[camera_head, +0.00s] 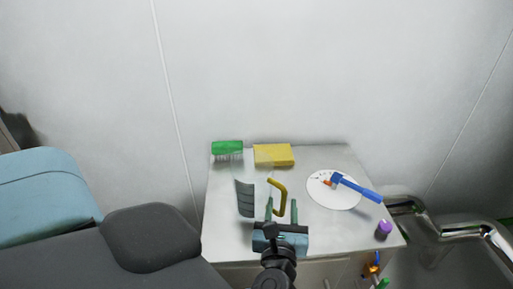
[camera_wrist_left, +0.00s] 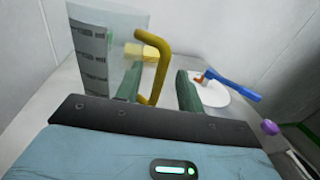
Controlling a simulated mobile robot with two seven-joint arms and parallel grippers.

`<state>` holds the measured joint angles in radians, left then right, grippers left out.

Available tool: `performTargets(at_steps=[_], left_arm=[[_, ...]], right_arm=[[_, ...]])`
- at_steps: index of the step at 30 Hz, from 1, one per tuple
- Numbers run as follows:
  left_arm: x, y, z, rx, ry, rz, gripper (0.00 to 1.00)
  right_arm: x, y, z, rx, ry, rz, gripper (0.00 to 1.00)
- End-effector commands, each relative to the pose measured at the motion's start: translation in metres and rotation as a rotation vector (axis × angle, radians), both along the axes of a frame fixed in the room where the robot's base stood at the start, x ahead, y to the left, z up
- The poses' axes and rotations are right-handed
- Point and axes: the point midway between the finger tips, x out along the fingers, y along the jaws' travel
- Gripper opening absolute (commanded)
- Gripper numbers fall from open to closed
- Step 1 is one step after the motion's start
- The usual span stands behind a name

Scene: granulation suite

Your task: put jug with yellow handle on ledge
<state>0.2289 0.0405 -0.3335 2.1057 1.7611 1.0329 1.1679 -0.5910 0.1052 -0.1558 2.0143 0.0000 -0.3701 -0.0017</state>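The jug (camera_head: 246,190) is clear with dark markings and a yellow handle (camera_head: 280,190). It stands on a light grey cabinet top, its handle towards the right. It also shows at the upper left of the left wrist view (camera_wrist_left: 112,45). My left gripper (camera_head: 281,205) is at the handle, its two green fingers apart. In the left wrist view the handle comes down between the fingertips (camera_wrist_left: 160,82), nearer the left finger, with a gap to the right finger. My right gripper is out of view. I cannot make out a separate ledge.
The cabinet top (camera_head: 330,233) also holds a green brush (camera_head: 228,147), a yellow block (camera_head: 273,155), a white disc (camera_head: 325,199) with a blue-handled tool (camera_head: 356,186), and a purple-topped item (camera_head: 383,229). A wall stands behind. Shiny metal pipes (camera_head: 440,235) are at the right.

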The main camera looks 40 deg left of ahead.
Motion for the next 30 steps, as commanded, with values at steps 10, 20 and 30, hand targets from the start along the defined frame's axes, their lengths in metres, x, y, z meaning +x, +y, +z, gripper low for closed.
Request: performTargets(at_steps=[10,20,30], left_arm=[[0.021,0.014,0.003,0.005,-0.003,0.000,0.38],[0.045,0.032,0.000,0.000,0.000,-0.001,0.38],[0.045,0.032,-0.001,0.000,0.001,-0.001,0.20]], right_arm=[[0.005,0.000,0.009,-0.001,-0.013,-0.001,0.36],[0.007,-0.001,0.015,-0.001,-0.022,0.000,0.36],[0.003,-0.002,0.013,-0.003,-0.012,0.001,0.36]])
